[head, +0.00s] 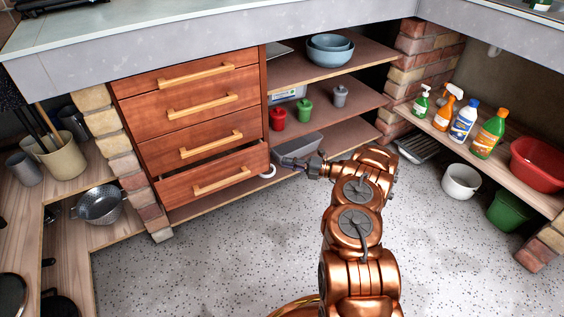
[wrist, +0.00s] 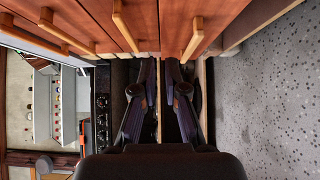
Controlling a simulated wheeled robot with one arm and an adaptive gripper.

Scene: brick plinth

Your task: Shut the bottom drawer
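The bottom drawer (head: 213,180) has a red-brown wooden front and a light wooden bar handle (head: 222,180). Its front stands out from the unit, with a dark gap above it, so it is partly open. In the wrist view its front shows at the top right (wrist: 212,15), with the handle (wrist: 193,40). My gripper (head: 281,160) is just right of the drawer's right end, in front of the low shelf. In the wrist view my gripper (wrist: 161,65) has its fingers close together with a narrow gap and nothing seen held. Whether it touches the drawer is unclear.
The drawers above (head: 204,143) look shut. The open shelves (head: 340,133) to the right hold red and green canisters, a grey one and blue bowls (head: 331,48). A brick pillar (head: 125,165) stands left of the drawers. The speckled floor (head: 230,255) in front is clear.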

